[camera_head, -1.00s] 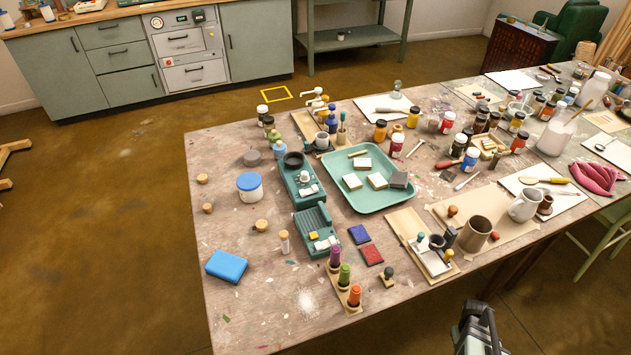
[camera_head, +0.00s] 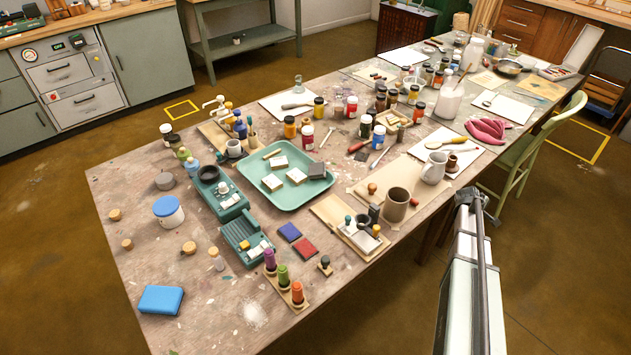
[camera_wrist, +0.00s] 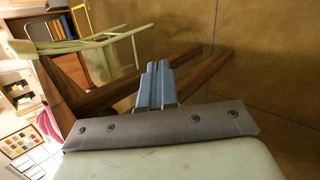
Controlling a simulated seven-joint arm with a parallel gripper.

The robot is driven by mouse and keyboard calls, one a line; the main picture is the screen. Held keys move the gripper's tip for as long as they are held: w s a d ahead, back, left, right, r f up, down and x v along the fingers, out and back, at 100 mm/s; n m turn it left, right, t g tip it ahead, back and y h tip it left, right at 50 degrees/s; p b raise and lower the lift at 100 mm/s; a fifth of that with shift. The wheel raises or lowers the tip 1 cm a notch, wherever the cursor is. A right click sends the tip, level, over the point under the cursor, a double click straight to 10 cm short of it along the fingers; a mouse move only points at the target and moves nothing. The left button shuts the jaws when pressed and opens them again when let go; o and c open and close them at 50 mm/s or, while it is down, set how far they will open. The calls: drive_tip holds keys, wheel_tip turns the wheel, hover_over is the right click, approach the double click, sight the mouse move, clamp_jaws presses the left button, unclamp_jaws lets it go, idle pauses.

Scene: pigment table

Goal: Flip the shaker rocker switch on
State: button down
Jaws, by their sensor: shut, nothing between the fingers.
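Two teal machines stand on the left half of the table in the head view. The rear one (camera_head: 228,211) has a round black cup on top and small pale parts at its front. The nearer one (camera_head: 238,231) has a ridged cradle and a small yellow part. I cannot tell which is the shaker, and a rocker switch is too small to make out. My gripper (camera_wrist: 154,84) shows in the wrist view with its blue fingers shut and empty. It is off the table, facing the wooden table legs and floor, far from both machines.
A green tray (camera_head: 303,194) with pale blocks lies right of the machines. Stamps, a brown cup (camera_head: 397,205) and jars crowd the table. A blue block (camera_head: 161,300) lies front left. A light green chair (camera_head: 530,157) stands at the table's right side, near my arm.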

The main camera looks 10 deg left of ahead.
drive_tip(key=w+d+r+n+t+h, duration=0.1)
drive_tip(key=w+r+t, duration=0.1)
drive_tip(key=w+r, duration=0.65)
drive_tip(key=w+d+r+n+t, duration=0.15)
drive_tip(key=w+r, duration=0.35)
drive_tip(key=r, duration=0.6)
drive_tip(key=w+a+r+t, duration=0.1)
drive_tip(key=w+a+r, duration=0.3)
drive_tip(key=a+r, duration=0.6)
drive_tip(key=s+a+m+g+y, duration=0.1)
drive_tip(key=s+a+y, duration=0.15)
drive_tip(key=a, duration=1.15)
drive_tip(key=s+a+m+y, duration=0.15)
drive_tip(key=s+a, duration=0.25)
drive_tip(key=a, duration=1.1)
drive_tip(key=s+a+g+y, duration=0.1)
drive_tip(key=s+a+y, duration=0.15)
drive_tip(key=a, duration=1.15)
drive_tip(key=s+a+r+g+y, duration=0.2)
drive_tip(key=s+a, duration=1.1)
drive_tip(key=a, duration=0.1)
drive_tip(key=s+a+r+g+y, duration=0.1)
drive_tip(key=s+a+g, duration=0.1)
drive_tip(key=s+a, duration=1.2)
drive_tip(key=shift+r+m+y, duration=0.3)
drive_tip(key=shift+r+y, duration=0.05)
drive_tip(key=shift+r, duration=0.05)
